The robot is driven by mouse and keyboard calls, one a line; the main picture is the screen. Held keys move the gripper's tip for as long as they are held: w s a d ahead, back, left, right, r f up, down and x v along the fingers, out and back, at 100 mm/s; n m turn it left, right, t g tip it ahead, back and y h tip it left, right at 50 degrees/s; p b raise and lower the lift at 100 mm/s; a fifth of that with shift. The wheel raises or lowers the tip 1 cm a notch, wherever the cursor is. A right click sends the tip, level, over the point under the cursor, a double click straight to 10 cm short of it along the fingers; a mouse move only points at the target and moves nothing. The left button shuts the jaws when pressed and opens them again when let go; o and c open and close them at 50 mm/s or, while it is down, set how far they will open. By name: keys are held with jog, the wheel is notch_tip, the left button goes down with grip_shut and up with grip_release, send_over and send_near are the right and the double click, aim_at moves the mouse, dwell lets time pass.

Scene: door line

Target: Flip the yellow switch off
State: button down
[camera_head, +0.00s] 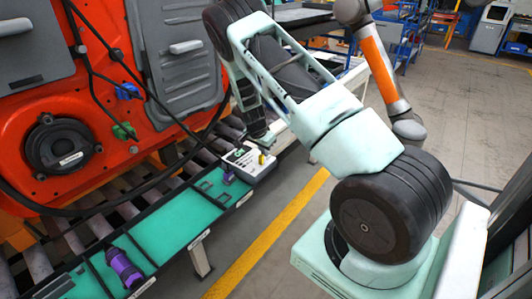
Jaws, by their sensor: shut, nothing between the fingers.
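A small yellow switch (262,158) sticks up from a light grey box (247,170) with a green mark on its top. The box stands at the far right end of the green-lined tray. My arm reaches over from the right, and my gripper (264,139) points down just above and behind the switch in the picture. The gripper looks shut and empty. A small gap seems to separate it from the switch, but I cannot tell whether they touch. The fingertips are small and partly hidden by the arm's own links.
The green tray (166,233) with black dividers holds a purple cylinder (123,266). Behind it are rollers and an orange door panel (90,120) with black cables, a blue connector (127,91) and a green connector (124,131). Open floor with a yellow line (268,236) lies right.

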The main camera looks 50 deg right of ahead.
jog(key=shift+a+f+h, duration=0.1)
jog(key=shift+a+h, duration=0.35)
jog(key=shift+h, duration=0.15)
jog(key=shift+s+a+b, duration=0.1)
jog(key=shift+a+b, duration=0.3)
jog(key=shift+b, duration=0.15)
jog(key=shift+r, duration=0.3)
jog(key=shift+r+p, duration=0.55)
jog(key=shift+r, duration=0.15)
